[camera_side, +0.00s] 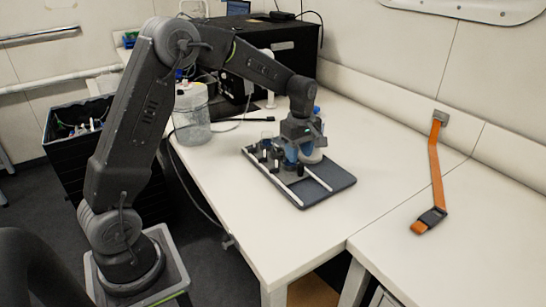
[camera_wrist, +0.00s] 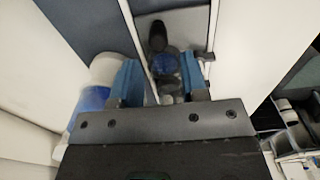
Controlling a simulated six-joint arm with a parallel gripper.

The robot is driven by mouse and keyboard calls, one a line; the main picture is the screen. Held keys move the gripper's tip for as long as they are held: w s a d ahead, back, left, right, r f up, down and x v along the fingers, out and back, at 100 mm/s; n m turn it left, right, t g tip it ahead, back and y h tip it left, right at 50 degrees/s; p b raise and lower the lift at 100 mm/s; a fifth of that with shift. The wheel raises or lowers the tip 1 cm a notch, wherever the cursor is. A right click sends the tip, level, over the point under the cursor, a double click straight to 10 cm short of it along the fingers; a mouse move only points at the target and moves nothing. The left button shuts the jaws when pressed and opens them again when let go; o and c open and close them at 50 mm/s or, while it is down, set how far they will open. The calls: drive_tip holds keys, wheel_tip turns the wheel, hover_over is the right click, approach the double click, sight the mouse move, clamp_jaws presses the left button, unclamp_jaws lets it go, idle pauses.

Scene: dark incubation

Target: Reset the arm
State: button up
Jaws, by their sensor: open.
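My gripper (camera_side: 298,146) points down low over the dark grey tray (camera_side: 338,178) on the white bench. Its blue fingers are apart in the wrist view (camera_wrist: 161,80). A small clear vessel with blue contents (camera_wrist: 165,66) shows between the fingers; whether they touch it cannot be told. A white and blue container (camera_wrist: 92,98) is just left of the left finger. In the side view, the gripper partly hides the vessels beneath it.
White rails (camera_side: 318,179) and small black posts stand on the tray. A large clear jar (camera_side: 192,118) and a black box (camera_side: 285,52) stand behind. A black crate (camera_side: 70,145) is left of the bench.

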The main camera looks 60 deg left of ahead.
drive_tip(key=shift+r, duration=0.45)
